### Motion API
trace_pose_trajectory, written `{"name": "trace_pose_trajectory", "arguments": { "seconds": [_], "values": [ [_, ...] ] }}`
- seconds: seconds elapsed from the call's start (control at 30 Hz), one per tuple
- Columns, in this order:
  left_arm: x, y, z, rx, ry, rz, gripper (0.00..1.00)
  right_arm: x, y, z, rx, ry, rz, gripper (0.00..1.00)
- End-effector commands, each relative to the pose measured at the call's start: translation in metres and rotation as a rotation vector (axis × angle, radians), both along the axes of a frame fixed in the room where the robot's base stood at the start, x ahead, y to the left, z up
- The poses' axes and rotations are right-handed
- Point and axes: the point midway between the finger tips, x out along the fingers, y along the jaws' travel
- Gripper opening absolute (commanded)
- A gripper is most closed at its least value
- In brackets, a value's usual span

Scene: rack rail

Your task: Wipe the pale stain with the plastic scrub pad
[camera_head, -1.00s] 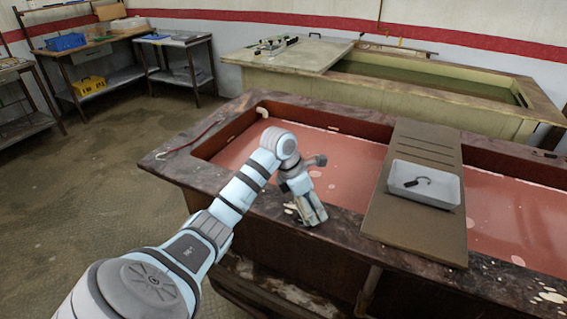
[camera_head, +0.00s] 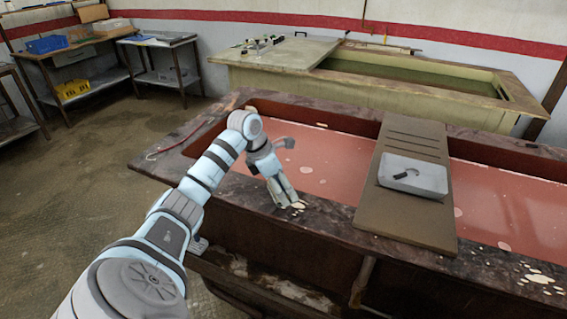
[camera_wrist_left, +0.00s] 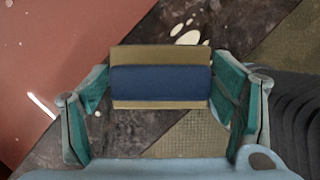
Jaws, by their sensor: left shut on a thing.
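The plastic scrub pad (camera_wrist_left: 160,86) shows in the left wrist view as a blue block with tan edges. My left gripper (camera_head: 286,199) is shut on it, one green finger at each end. The pad is above or on the tub's dark stone rim; contact is unclear. Pale stain spots (camera_wrist_left: 187,33) lie just beyond the pad in the wrist view. In the head view these pale spots (camera_head: 298,205) show right beside the gripper tip. The pad itself is hidden by the gripper in the head view. My right gripper is not in view.
A brown board (camera_head: 383,205) lies across the tub, with a grey tray (camera_head: 425,181) holding a dark hooked item. More pale spots (camera_head: 541,279) mark the rim at the front right. The reddish tub floor (camera_head: 335,170) is open. A second tub (camera_head: 350,97) stands behind.

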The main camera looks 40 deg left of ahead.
Motion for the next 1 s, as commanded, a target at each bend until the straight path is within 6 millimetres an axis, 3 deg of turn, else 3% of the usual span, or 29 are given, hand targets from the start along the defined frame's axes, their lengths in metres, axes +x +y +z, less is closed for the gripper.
{"name": "trace_pose_trajectory", "arguments": {
  "seconds": [0.5, 1.0],
  "values": [
    [-0.008, 0.007, 0.049, 0.000, 0.000, 0.015, 0.56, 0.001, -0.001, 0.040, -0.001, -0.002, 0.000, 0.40],
    [-0.009, 0.008, 0.052, 0.000, 0.000, 0.017, 0.56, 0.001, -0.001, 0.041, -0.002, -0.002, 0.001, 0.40]
  ]
}}
